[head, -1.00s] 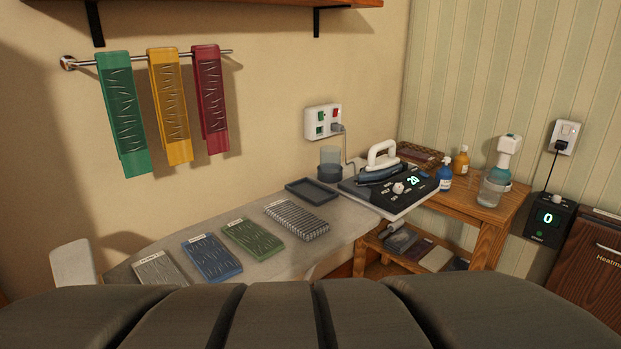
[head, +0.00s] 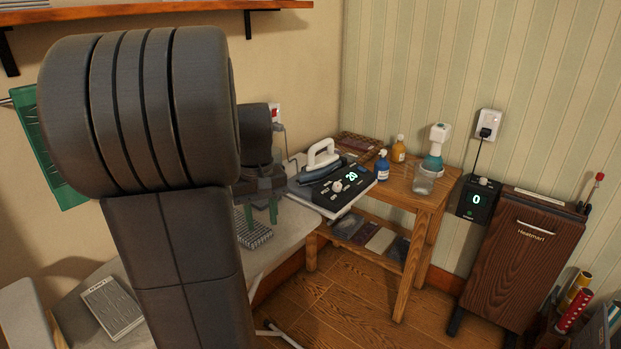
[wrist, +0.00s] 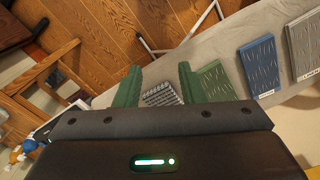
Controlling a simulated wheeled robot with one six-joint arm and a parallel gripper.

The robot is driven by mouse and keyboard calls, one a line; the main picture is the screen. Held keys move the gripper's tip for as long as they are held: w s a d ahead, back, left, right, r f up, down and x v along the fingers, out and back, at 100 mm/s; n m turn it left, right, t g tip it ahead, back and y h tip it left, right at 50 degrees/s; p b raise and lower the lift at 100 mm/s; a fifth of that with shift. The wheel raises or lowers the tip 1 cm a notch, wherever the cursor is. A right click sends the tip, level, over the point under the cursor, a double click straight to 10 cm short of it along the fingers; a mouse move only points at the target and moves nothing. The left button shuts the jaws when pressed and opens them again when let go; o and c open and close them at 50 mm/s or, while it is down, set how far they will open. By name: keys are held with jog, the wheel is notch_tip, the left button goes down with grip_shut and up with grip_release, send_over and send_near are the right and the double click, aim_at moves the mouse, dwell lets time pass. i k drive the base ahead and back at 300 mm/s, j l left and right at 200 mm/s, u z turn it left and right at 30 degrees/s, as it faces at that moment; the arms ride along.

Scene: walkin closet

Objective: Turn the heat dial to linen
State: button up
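The iron station (head: 352,194) is a dark box on a pale base at the end of the board, with a lit display reading 20. A pale round dial (head: 337,186) sits on its sloped top; its small lettering is too small to read. The white-handled iron (head: 321,158) rests behind the dial. My gripper (head: 262,215) is left of the station, fingers pointing down above the board. It is open and empty in the wrist view (wrist: 159,75), with a grey ribbed pad (wrist: 161,95) showing between its green fingers.
A wooden side table (head: 409,197) bears blue and orange bottles and a spray bottle. A wall-side box (head: 478,200) with its own knob reads 0. My arm hides much of the board (head: 285,228). Floor between is clear.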

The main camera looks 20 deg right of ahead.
aim_at(336, 186)
jog(key=i+l+u, duration=0.15)
jog(key=l+u, duration=0.3)
jog(key=l, duration=0.25)
jog(key=l+u, duration=0.4)
jog(key=l, duration=0.3)
jog(key=l+u, duration=0.1)
jog(key=l, duration=1.55)
